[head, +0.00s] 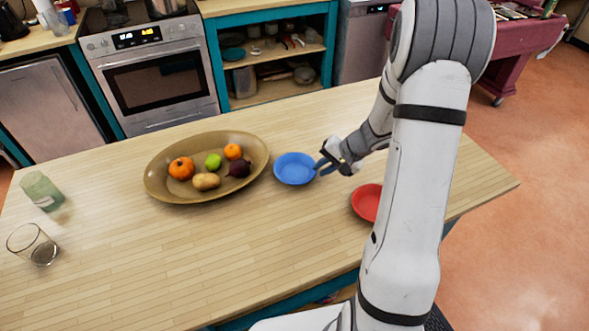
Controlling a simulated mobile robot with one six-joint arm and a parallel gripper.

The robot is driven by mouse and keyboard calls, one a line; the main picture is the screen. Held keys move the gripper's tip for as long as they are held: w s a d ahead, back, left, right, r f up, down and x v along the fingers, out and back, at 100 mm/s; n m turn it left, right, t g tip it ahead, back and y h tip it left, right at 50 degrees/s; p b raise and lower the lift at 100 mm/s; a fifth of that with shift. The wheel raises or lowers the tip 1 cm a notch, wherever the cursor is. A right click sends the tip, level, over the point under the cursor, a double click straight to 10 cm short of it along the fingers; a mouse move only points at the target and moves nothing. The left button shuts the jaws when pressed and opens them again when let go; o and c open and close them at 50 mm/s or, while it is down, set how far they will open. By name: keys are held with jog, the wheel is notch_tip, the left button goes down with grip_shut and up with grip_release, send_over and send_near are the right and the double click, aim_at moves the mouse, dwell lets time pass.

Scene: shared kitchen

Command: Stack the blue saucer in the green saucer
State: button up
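The blue saucer (294,168) is a shallow round dish on the wooden table, just right of the large oval bowl. My gripper (322,164) is at its right rim, with the fingertips pointing left toward it. At this size I cannot tell whether the fingers grip the rim or only stand beside it. The saucer looks level. No green saucer shows on the table; my arm hides part of the table's right side.
The brown oval bowl (160,187) holds several fruits and vegetables. A red saucer (365,201) is partly behind my arm. A green translucent cup (41,191) and a clear glass (33,245) stand at left. The table's front middle is clear.

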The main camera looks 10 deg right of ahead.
jog(key=shift+x, duration=1.2)
jog(key=shift+c, duration=0.5)
grip_shut()
jog(key=shift+r, duration=0.15)
